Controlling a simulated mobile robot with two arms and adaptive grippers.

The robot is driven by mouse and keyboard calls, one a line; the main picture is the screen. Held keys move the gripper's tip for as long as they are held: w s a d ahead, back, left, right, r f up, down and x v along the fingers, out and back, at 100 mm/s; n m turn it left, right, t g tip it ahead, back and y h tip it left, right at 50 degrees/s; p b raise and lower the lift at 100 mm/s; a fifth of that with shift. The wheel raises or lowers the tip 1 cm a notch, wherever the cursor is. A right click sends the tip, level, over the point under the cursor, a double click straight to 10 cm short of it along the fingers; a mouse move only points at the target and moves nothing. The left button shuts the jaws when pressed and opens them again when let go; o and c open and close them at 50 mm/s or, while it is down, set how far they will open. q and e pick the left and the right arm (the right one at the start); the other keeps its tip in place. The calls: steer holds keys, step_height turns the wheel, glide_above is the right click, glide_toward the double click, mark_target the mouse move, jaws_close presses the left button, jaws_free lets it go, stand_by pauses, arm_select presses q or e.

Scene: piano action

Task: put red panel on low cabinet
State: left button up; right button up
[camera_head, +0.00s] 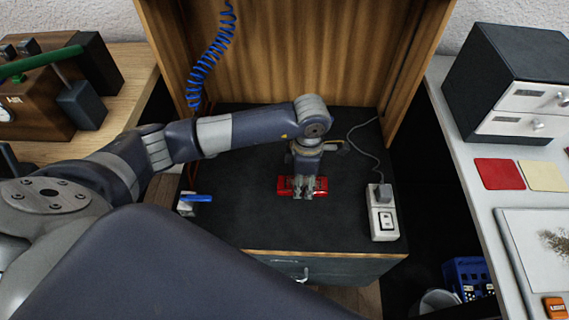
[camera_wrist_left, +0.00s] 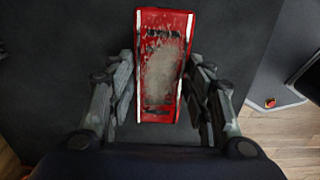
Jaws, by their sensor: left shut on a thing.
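The red panel (camera_head: 285,185) is a small glossy red piece with a worn grey middle. In the left wrist view the red panel (camera_wrist_left: 160,65) lies lengthwise between the two fingers. My left gripper (camera_head: 306,192) points down and is shut on it. The low cabinet (camera_head: 260,225) has a dark top and a front drawer with a handle. The panel is over the cabinet top, at or very near its surface; I cannot tell if it touches. My fingers hide part of the panel in the head view. My right gripper is out of view.
A white power strip (camera_head: 383,213) with a plug stands on the cabinet's right side. A blue-handled item (camera_head: 195,202) is at its left. A wooden backing (camera_head: 290,60) rises behind. The right table holds a drawer box (camera_head: 515,85) and red and cream cards. The cabinet's front middle is clear.

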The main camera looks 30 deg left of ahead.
arm_select(q)
glide_above(284, 170)
steer(key=shift+d+f, duration=0.2)
steer(key=shift+f, duration=0.25)
step_height(284, 170, down, 4)
steer(key=shift+a+r+b, duration=0.15)
steer(key=shift+r+b, duration=0.05)
steer(key=shift+b, duration=0.2)
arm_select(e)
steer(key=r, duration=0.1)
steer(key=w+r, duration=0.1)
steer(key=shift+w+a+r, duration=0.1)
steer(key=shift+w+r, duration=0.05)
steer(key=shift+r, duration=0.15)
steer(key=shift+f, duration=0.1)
arm_select(q)
steer(key=shift+f, duration=0.1)
steer(key=o, duration=1.1)
steer(key=shift+o, duration=0.2)
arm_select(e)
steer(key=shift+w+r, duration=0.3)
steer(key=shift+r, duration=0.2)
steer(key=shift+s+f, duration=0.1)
